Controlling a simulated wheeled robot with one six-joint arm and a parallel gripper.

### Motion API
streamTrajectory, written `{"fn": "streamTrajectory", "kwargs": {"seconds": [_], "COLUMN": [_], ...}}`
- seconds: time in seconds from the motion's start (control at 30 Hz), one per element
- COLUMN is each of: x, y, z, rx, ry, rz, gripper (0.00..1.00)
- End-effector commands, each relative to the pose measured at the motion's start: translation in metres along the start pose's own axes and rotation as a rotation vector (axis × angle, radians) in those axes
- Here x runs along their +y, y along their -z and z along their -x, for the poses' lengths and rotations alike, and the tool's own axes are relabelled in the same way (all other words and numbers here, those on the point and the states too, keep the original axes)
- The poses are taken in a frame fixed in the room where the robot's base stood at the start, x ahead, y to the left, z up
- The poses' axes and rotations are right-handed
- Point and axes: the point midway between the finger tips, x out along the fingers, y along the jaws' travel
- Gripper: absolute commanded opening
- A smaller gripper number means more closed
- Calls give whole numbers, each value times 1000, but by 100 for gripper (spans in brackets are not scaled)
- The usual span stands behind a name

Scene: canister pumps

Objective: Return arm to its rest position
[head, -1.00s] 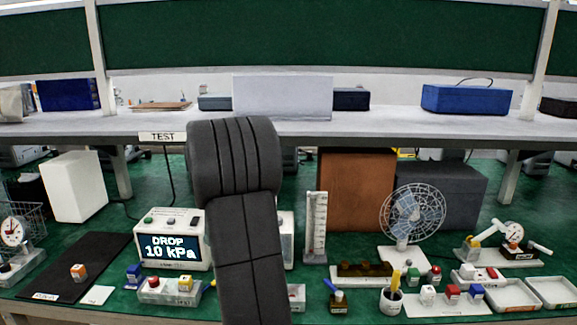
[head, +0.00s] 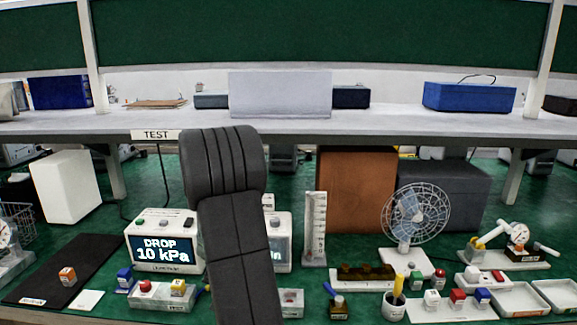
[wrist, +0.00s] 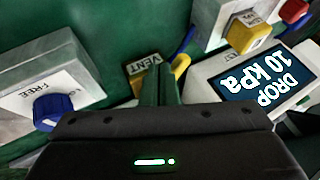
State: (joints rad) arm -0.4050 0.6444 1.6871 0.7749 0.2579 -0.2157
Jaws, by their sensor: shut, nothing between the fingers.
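In the head view my dark arm link rises through the middle of the picture and hides my gripper. In the wrist view my gripper (wrist: 164,85) shows as a dark body with narrow fingers shut together, nothing visibly held. Beyond the fingers is a tag reading VENT (wrist: 146,66) with a yellow and blue part beside it. A grey block marked FREE with a blue knob (wrist: 52,108) is at left. The display reading DROP 10 kPa (wrist: 265,78) is at right, and it also shows in the head view (head: 163,250), left of my arm.
A fan (head: 413,215), a ruler-like stand (head: 314,230) and a pen cup (head: 393,306) stand right of my arm. A grey shelf (head: 400,120) crosses behind the green bench.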

Motion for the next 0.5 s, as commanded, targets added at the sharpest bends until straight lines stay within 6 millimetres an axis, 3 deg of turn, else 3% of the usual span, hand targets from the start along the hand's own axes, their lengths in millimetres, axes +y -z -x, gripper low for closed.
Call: {"fn": "streamTrajectory", "kwargs": {"seconds": [0.13,0.5], "x": [20,31], "y": [8,15], "z": [6,8], "rx": [1,-82], "ry": [-2,83], "rz": [-3,155], "gripper": [0,0]}}
